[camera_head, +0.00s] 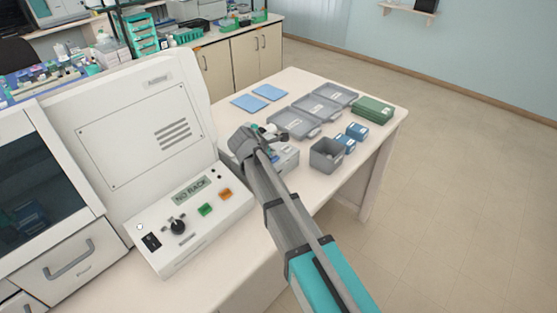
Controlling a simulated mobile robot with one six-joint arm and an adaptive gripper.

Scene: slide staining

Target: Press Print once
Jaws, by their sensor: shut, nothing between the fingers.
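My gripper (272,132) is at the far end of my arm, above the white table and partly hidden by the arm's last links. It is shut and empty. A small whitish-grey box-shaped device (287,160) stands right by it, mostly covered by my arm. I cannot read any Print label in this view. The white stainer's sloped control panel (190,225) is left of my arm. It has a display reading NO RACK (190,191), a green button (205,209), an orange button (225,194) and a black knob (178,227).
Grey trays (293,123), blue pads (249,103), a grey bin (326,155), small blue boxes (357,131) and a green box stack (373,110) stand on the table's far and right side. The table's right edge drops to open floor (460,170).

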